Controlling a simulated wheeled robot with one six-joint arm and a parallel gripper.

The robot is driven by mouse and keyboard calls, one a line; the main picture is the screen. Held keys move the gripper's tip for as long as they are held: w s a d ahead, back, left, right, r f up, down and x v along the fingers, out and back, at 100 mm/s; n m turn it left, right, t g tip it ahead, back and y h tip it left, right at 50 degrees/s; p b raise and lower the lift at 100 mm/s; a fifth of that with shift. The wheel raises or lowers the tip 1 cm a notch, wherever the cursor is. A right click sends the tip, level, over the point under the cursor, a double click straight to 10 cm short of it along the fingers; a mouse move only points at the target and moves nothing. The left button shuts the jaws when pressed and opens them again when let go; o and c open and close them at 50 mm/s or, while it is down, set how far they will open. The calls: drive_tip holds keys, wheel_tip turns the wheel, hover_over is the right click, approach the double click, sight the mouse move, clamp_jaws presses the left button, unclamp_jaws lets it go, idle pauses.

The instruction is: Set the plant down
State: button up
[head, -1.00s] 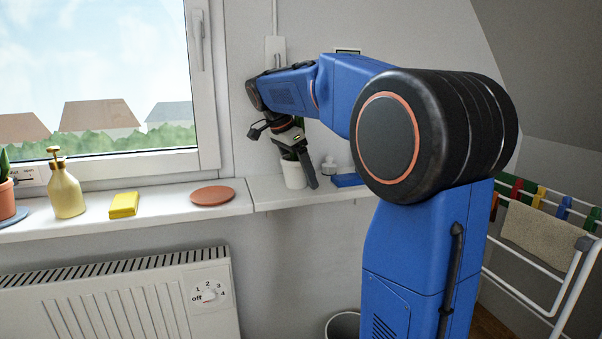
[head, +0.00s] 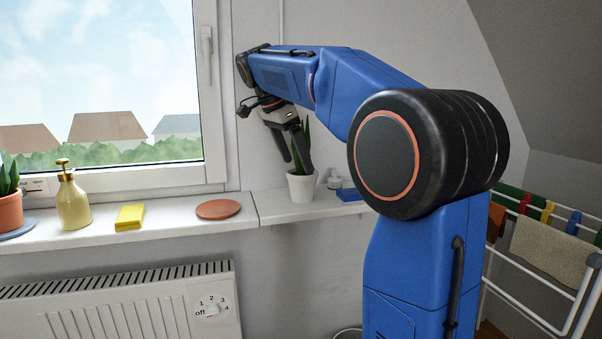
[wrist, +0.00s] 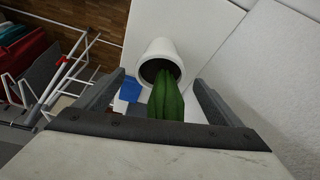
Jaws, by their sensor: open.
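A green spiky plant in a white pot (head: 302,187) stands upright on the white shelf (head: 283,211) right of the window. In the wrist view the white pot (wrist: 163,50) and green leaves (wrist: 166,101) lie between and beyond the fingers. My gripper (head: 294,162) is open just above the pot, its fingers beside the leaves and clear of the rim; it also shows in the wrist view (wrist: 160,82). A second plant in a terracotta pot (head: 10,211) stands on a blue-grey mat at the far left of the sill.
The sill holds a yellow soap dispenser (head: 73,203), a yellow sponge (head: 130,217) and a terracotta disc (head: 218,209). A small white item (head: 334,180) and a blue item (head: 349,195) sit right of the white pot. A drying rack (head: 550,255) stands at right.

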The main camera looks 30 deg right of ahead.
drive_tip(key=shift+v, duration=1.1)
drive_tip(key=s+a+f+n+t+y, duration=0.1)
drive_tip(key=s+a+f+n, duration=0.3)
drive_tip(key=s+f, duration=0.6)
drive_tip(key=s+a+f+n+t+y, duration=0.2)
drive_tip(key=s+a+f+n, duration=0.2)
drive_tip(key=s+f+n, duration=0.4)
drive_tip(key=s+a+f+n+t+y, duration=0.1)
drive_tip(key=s+a+f+n, duration=0.3)
drive_tip(key=s+f, duration=0.7)
wheel_tip(320, 180, down, 2)
drive_tip(key=n+t, duration=0.1)
drive_tip(key=n, duration=0.1)
drive_tip(key=shift+s+a+n, duration=0.3)
drive_tip(key=shift+s, duration=0.1)
drive_tip(key=shift+c, duration=0.6)
